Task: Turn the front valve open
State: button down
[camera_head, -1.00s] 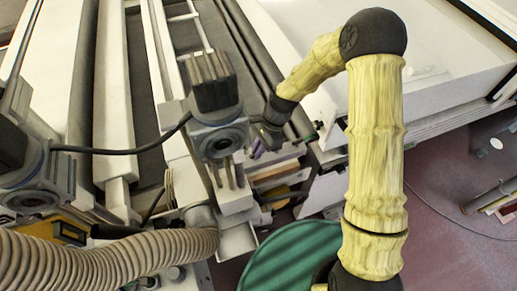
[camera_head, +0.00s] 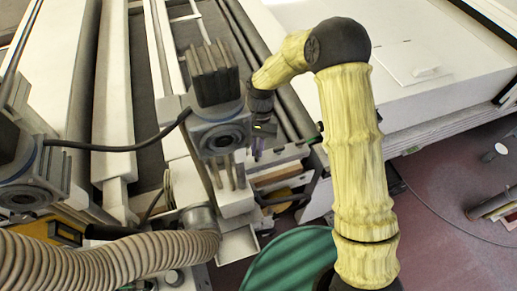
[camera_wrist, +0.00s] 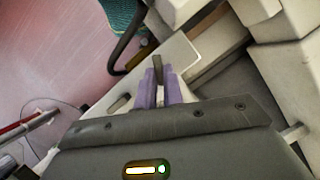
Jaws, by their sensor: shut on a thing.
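My gripper (camera_wrist: 161,86) shows in the wrist view as two purple fingers, nearly together. They are shut on a narrow dark bar, which I take to be the handle of the front valve (camera_wrist: 157,63). Only its upper end shows between and beyond the fingertips. In the head view my gripper (camera_head: 257,150) is small, just right of the grey motor block, low beside the machine's side. The valve itself cannot be made out there; my wrist and the motor block crowd that spot.
A grey motor block (camera_head: 217,125) stands close to the left of my gripper. A ribbed hose (camera_head: 120,262) runs along the lower left. A white machine housing (camera_head: 400,95) lies to the right. A round green surface (camera_head: 292,262) is below.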

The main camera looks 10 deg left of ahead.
jog(key=n, duration=0.1)
jog(key=n+h+b, duration=0.1)
jog(key=n, duration=0.3)
jog(key=shift+a+t+h, duration=0.3)
jog(key=shift+t+h, duration=0.1)
jog(key=shift+n, duration=0.3)
jog(key=c, duration=1.5)
grip_release()
jog(key=shift+s, duration=0.1)
jog(key=shift+r, duration=0.1)
jog(key=b+v, duration=0.4)
jog(key=v, duration=1.3)
jog(key=shift+a+b, duration=0.15)
jog(key=shift+b, duration=0.2)
